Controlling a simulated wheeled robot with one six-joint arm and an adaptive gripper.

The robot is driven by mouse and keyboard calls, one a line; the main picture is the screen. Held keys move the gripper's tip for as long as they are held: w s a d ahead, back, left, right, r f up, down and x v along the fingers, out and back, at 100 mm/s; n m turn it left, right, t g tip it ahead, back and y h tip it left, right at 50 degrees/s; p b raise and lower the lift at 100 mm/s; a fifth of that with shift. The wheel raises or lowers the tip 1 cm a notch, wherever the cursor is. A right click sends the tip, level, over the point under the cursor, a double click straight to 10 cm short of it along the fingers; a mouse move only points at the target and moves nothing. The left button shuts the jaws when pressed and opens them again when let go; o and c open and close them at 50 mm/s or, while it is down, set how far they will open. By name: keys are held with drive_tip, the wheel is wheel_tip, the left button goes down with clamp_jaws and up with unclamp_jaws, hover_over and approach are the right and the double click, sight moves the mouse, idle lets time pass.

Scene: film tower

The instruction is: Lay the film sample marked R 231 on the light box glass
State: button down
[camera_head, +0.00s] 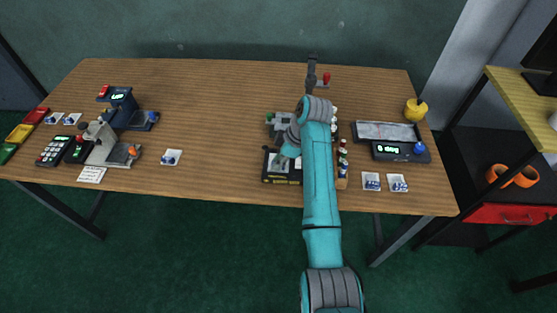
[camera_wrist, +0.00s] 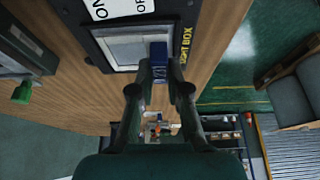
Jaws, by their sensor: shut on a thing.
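The light box (camera_head: 269,178) is a black box at the front middle of the table, partly hidden by my arm in the head view. In the wrist view its dark frame with yellow lettering (camera_wrist: 186,45) surrounds a pale glass (camera_wrist: 122,48). My gripper (camera_wrist: 160,70) is shut on a small blue block (camera_wrist: 159,52), at the edge of the glass. A film sheet under the block cannot be told from the glass, and no R 231 mark is readable. In the head view my gripper (camera_head: 285,157) is at the light box. Whether the block touches it is unclear.
Two cards with blue pieces (camera_head: 371,181) (camera_head: 398,183) lie at front right, another (camera_head: 171,158) left of centre. A bottle rack (camera_head: 342,165) stands just right of my arm. A device reading "0 deg" (camera_head: 400,151) is farther right.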

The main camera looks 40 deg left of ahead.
drive_tip(key=c, duration=0.5)
unclamp_jaws()
drive_tip(key=shift+r, duration=0.1)
drive_tip(key=shift+r, duration=3.4)
